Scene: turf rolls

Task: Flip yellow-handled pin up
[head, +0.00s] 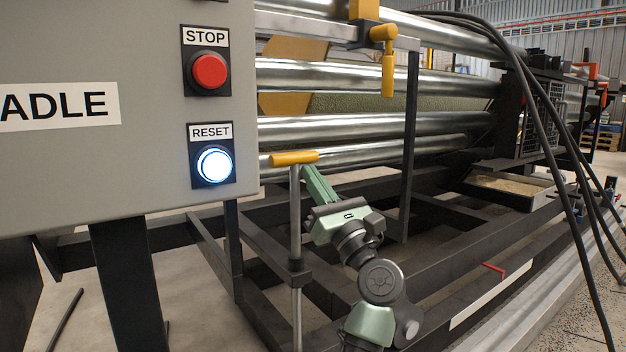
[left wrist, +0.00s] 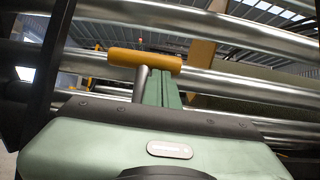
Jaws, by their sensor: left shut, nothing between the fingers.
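The yellow-handled pin has a yellow crossbar (head: 295,157) on top of a grey rod. The rod stands upright and passes through a black bracket below. In the left wrist view the yellow handle (left wrist: 145,60) lies across the picture just beyond the fingers. My left gripper (head: 307,170) is shut and empty, with its green fingers just right of the rod and just below the handle. In the left wrist view the fingers (left wrist: 164,86) reach up close under the handle; I cannot tell whether they touch it. My right gripper is in no view.
A grey control panel (head: 80,170) with a red STOP button (head: 209,71) and a lit RESET button (head: 214,164) stands close on the left. Shiny rollers (head: 390,80) run behind. Another yellow handle (head: 388,75) hangs from the upper bar. Black cables (head: 545,130) hang at right.

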